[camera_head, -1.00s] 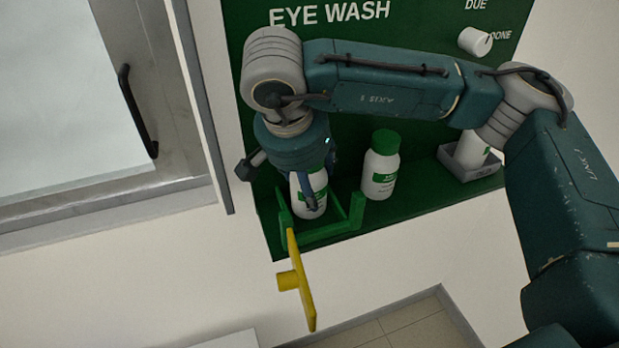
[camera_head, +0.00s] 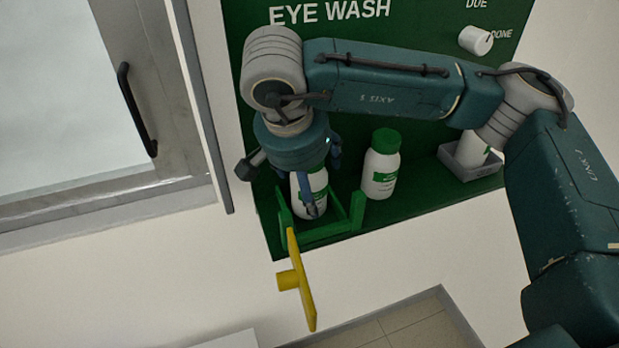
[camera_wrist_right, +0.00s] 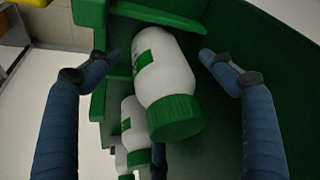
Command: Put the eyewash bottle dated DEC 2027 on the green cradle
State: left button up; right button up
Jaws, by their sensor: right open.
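A white eyewash bottle (camera_head: 319,181) with a green label stands in the green cradle (camera_head: 333,231) at the shelf's left end. My right gripper (camera_head: 314,188) is over this bottle from above and hides its top in the head view. In the right wrist view, the bottle (camera_wrist_right: 160,72) and its green cap are between the spread fingers of the open gripper (camera_wrist_right: 155,56), with gaps on both sides. A second, similar bottle (camera_head: 381,172) stands on the shelf just right of the cradle. No date is readable on either bottle. My left gripper is not in view.
A grey holder (camera_head: 470,172) with another white bottle sits at the shelf's right end, partly behind my arm. A yellow handle (camera_head: 300,282) hangs in front of the cradle. The green backboard (camera_head: 400,22) and a window frame (camera_head: 200,100) at left bound the space.

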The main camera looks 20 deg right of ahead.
jog(key=v, duration=1.2)
jog(key=shift+w+r, duration=0.1)
jog(key=shift+r, duration=0.05)
